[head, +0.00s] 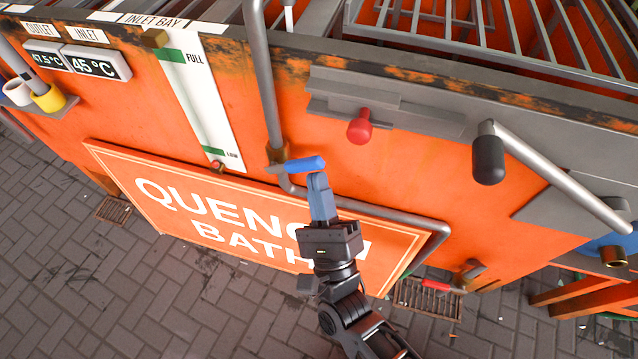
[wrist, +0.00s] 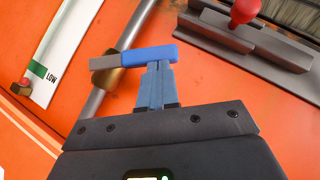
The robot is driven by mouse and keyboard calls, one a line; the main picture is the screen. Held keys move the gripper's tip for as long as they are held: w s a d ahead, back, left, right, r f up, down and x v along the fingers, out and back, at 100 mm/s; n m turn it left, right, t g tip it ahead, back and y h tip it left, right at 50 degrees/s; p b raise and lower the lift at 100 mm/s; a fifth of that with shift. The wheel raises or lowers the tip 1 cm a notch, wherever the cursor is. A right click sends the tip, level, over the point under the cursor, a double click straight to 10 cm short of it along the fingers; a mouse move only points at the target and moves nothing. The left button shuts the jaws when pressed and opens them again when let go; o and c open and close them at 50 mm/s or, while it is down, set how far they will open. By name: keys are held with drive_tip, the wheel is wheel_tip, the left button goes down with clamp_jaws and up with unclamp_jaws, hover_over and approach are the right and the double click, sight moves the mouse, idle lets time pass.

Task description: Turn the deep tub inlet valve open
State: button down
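A valve with a blue lever handle (head: 305,164) and a brass body (head: 278,157) sits on the grey vertical pipe on the orange tank's front. In the wrist view the blue handle (wrist: 148,56) runs crosswise to the pipe, with a grey end at its left and the brass body (wrist: 124,75) behind. My gripper (head: 319,180) is just below the handle's right part. In the wrist view its blue-grey fingers (wrist: 158,68) are together, their tips at the handle's lower edge. The fingers appear not to enclose the handle; whether they touch it is unclear.
The orange tank carries a QUENCH BATH sign (head: 150,165), a level gauge (head: 205,105) and a red knob (head: 360,126) on a grey bracket. A black-gripped lever (head: 488,160) juts out at right. A red-handled valve (head: 436,286) is low at right. Paved floor lies below.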

sight(308, 170)
drive_tip(key=r+n+y+p, duration=0.1)
drive_tip(key=r+n+g+y+p, duration=0.1)
drive_tip(key=r+n+g+p, duration=0.1)
drive_tip(key=n, duration=0.1)
drive_tip(key=shift+w+a+y, duration=0.1)
drive_tip(key=shift+a+y, duration=0.2)
drive_tip(key=shift+y, duration=0.1)
drive_tip(key=r+n+g+p, duration=0.1)
drive_tip(key=p, duration=0.1)
drive_tip(key=a+r+n+g+y+p, duration=0.1)
drive_tip(key=n+p, duration=0.1)
drive_tip(key=shift+w, duration=0.2)
drive_tip(key=n, duration=0.1)
drive_tip(key=a+g+p, duration=0.1)
drive_tip(key=n+g+p, duration=0.1)
drive_tip(key=shift+w+a+r+n, duration=0.2)
drive_tip(key=shift+w+r+n, duration=0.1)
drive_tip(key=shift+r, duration=0.1)
drive_tip(key=shift+w+a+r+p, duration=0.1)
drive_tip(key=shift+a+r+p, duration=0.1)
drive_tip(key=shift+a+p, duration=0.2)
drive_tip(key=shift+d, duration=0.1)
